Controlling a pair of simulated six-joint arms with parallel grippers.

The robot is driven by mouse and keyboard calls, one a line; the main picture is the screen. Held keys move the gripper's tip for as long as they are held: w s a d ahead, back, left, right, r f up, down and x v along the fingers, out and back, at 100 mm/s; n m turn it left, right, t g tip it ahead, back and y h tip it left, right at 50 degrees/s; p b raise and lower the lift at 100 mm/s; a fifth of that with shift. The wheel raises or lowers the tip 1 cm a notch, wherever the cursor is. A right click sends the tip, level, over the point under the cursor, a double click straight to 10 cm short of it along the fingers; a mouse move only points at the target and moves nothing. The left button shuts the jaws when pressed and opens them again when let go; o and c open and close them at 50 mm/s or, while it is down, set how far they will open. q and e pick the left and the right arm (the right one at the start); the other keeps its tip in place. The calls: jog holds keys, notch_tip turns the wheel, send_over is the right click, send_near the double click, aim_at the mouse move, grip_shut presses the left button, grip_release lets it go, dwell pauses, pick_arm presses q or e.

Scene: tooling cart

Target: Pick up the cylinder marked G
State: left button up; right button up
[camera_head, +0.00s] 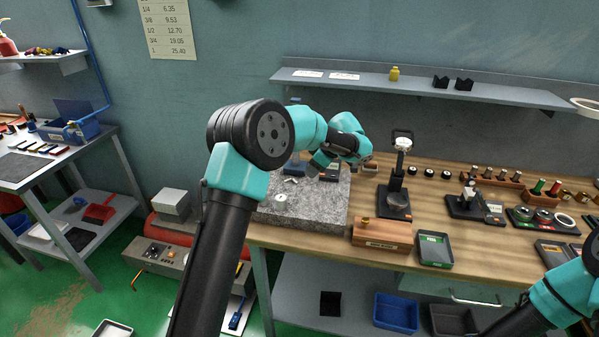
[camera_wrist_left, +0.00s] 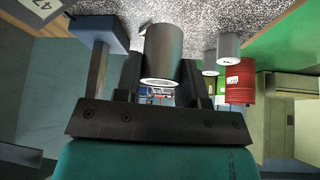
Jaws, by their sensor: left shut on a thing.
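My left gripper (camera_head: 322,163) is at the back of the speckled granite plate (camera_head: 318,212) in the head view. In the left wrist view, its two dark fingers (camera_wrist_left: 163,82) are shut on a plain grey metal cylinder (camera_wrist_left: 162,45). The cylinder's pale round end faces the camera. I cannot read a letter G on it from here. A smaller grey cylinder (camera_wrist_left: 228,48) and another grey one (camera_wrist_left: 210,62) show to the right, apart from the held one. The held cylinder is hidden or too small to make out in the head view. My right gripper is outside both views.
A stand with a black base (camera_head: 396,203) stands right of the plate. A wooden block (camera_head: 381,236) and a dark tray (camera_head: 435,250) are at the bench front. Several gauges and racks fill the right side. A wall shelf (camera_head: 420,90) runs above the bench.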

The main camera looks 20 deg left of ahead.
pick_arm(q)
jog(key=d+r, duration=0.1)
jog(key=d, duration=0.2)
jog(key=d+r, duration=0.1)
jog(key=d, duration=0.1)
jog(key=shift+d+r, duration=0.1)
jog(key=shift+r, duration=0.25)
